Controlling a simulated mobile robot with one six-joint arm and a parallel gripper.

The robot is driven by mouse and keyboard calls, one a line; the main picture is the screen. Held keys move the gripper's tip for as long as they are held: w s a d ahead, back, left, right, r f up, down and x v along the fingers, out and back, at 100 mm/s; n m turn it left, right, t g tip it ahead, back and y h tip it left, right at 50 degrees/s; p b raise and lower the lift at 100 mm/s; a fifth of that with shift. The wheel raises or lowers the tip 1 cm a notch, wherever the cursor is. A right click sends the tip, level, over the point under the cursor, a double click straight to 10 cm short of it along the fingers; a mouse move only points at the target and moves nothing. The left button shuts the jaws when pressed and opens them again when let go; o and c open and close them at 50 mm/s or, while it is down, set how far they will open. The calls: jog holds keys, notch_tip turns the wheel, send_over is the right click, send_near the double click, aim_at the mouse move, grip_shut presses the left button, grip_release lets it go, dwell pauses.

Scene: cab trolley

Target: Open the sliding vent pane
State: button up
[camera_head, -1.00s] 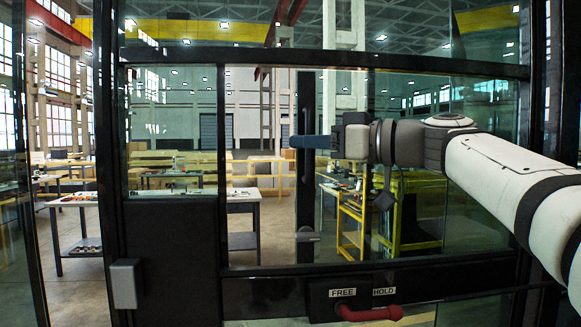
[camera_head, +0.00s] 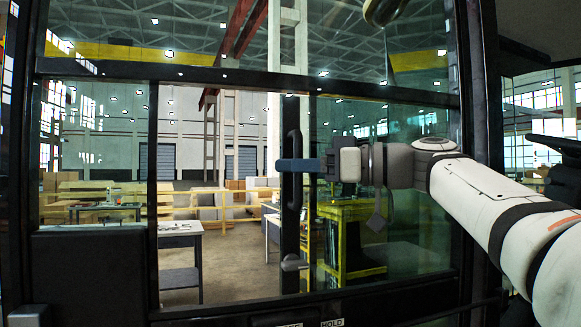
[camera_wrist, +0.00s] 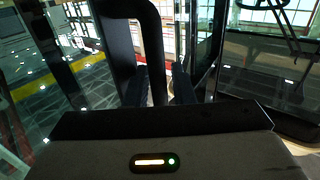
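The sliding vent pane (camera_head: 375,235) is tinted glass with a dark vertical edge frame, set in the cab's black-framed side. An untinted gap lies left of it, between the left post and the pane's edge. Its dark loop-shaped handle (camera_head: 293,190) stands upright on that edge; in the wrist view the handle (camera_wrist: 152,45) runs down between the fingers. My gripper (camera_head: 297,165), with blue fingers, reaches in from the right and is shut around the handle's bar. The wrist view also shows both fingers (camera_wrist: 160,88); their tips' contact with the bar is partly hidden.
A small grey latch-like piece (camera_head: 294,264) sits below the handle. A FREE/HOLD label panel (camera_head: 300,322) is cut off at the bottom edge. A dark box-like panel (camera_head: 90,272) fills the lower left. Hall tables and a yellow stand (camera_head: 345,245) show beyond the glass.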

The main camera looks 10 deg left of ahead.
jog(key=shift+o, duration=0.9)
jog(key=d+b, duration=0.1)
jog(key=d, duration=0.7)
jog(key=shift+s+b, duration=0.2)
jog(key=shift+b, duration=0.1)
